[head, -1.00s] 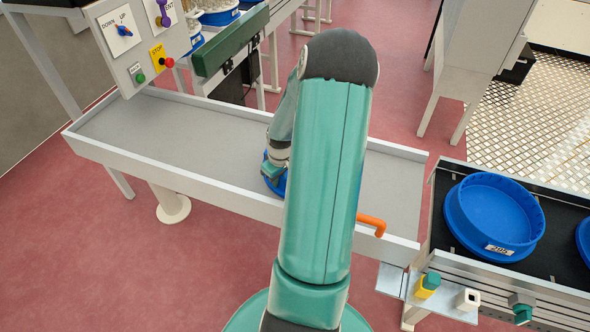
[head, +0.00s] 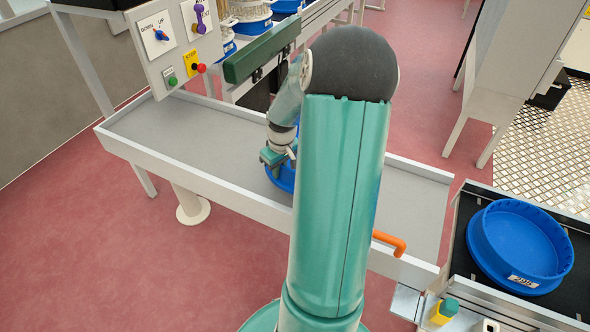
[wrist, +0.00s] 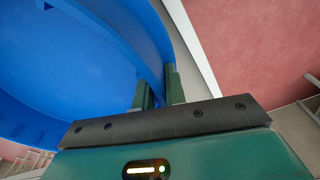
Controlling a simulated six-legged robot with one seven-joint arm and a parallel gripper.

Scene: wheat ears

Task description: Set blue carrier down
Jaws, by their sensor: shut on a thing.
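A blue carrier (head: 284,177), a round tub, is mostly hidden behind my arm in the head view, over the grey tray (head: 190,125). Its inside and rim fill the left of the wrist view (wrist: 70,70). My gripper (wrist: 158,90) is shut on its rim wall, with one green finger on each side. It also shows in the head view (head: 278,156), at the carrier's upper left edge. I cannot tell whether the carrier's base touches the tray floor.
The tray is bare left of the carrier. An orange handle (head: 390,243) is on its front edge. Another blue carrier (head: 519,246) stands on a black belt at right. A control panel (head: 172,45) and a green bar (head: 262,50) stand at the back left.

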